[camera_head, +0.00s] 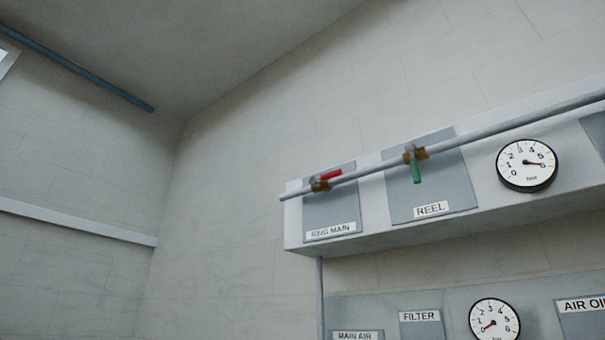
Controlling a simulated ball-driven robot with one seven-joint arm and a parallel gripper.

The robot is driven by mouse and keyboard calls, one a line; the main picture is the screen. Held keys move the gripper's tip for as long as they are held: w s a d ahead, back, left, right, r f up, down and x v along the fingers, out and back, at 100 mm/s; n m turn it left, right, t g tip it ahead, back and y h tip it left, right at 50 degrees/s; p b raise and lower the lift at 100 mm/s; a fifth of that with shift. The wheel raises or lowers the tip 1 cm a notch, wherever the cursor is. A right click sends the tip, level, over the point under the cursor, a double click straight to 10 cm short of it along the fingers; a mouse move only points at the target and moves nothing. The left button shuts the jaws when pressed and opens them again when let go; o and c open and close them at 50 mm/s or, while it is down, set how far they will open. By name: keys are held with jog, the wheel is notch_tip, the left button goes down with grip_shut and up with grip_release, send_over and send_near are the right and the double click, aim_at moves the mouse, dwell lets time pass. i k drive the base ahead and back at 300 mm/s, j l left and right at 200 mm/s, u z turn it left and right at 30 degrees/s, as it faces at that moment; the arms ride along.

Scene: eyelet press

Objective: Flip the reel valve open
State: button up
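The reel valve (409,155) is a brass valve on a grey pipe, in front of a grey plate with a REEL label (431,209). Its green lever (416,171) hangs down, across the pipe. To its left, the ring main valve (319,184) has a red lever (330,174) lying roughly along the pipe, above a RING MAIN label (333,230). My gripper is not in view, and nothing touches either lever.
The grey pipe (470,135) runs along a white wall box (300,242). A gauge (526,165) sits right of the reel valve. Below are a second gauge (494,321) and plates labelled MAIN AIR, FILTER (420,316) and AIR OIL. The space before the valves looks clear.

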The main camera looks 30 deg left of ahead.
aim_at(410, 149)
jog(key=u, duration=0.4)
jog(key=i+j, duration=0.1)
jog(key=j, duration=0.25)
jog(key=i+j+z, duration=0.1)
jog(key=j, duration=0.25)
jog(key=i+j, duration=0.15)
jog(key=j, duration=0.25)
jog(key=i+j+z, duration=0.1)
jog(key=j, duration=0.25)
jog(key=i+j, duration=0.1)
jog(key=j, duration=0.25)
